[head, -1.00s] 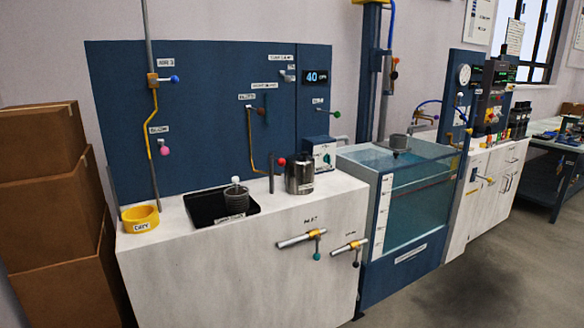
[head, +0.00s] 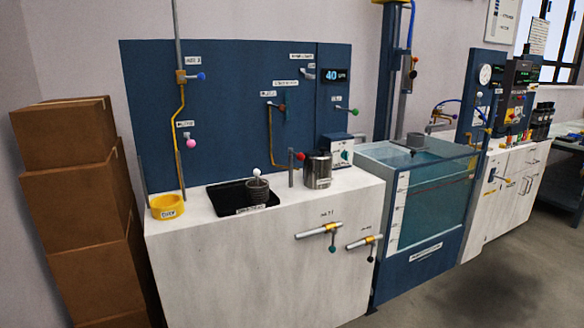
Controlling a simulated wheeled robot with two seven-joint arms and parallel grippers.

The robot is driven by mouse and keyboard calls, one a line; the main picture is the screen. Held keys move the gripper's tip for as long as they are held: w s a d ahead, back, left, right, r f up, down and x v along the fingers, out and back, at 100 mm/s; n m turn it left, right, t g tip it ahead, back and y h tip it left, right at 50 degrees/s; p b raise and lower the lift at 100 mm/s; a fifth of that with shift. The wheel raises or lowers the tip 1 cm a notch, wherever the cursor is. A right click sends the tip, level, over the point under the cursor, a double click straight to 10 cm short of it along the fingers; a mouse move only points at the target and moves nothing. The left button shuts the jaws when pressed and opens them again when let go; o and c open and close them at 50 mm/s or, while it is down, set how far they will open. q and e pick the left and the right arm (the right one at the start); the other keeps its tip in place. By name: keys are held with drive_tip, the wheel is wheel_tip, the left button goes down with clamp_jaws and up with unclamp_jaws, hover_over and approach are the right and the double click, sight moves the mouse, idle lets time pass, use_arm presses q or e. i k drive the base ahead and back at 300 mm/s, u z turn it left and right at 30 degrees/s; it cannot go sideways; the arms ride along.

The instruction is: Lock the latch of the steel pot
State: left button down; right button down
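The steel pot (head: 318,171) is a shiny cylinder with a label on its front. It stands upright on the right part of the white counter (head: 215,232). A red knob (head: 299,156) sits at the pot's upper left, beside a thin grey post (head: 291,178). Whether this knob belongs to the pot's latch is too small to tell. Neither of my grippers shows in the head view.
A black tray (head: 222,209) with a dark coil (head: 257,190) and a yellow ring-shaped cup (head: 167,207) are left of the pot. A water tank (head: 435,205) stands right. Cardboard boxes (head: 75,195) stack at left. Two valve pipes (head: 318,232) protrude from the counter front. Floor is clear at lower right.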

sight(301, 157)
drive_tip(key=k, duration=0.45)
drive_tip(key=z, duration=0.25)
drive_tip(key=i, duration=1.3)
drive_tip(key=u, duration=0.15)
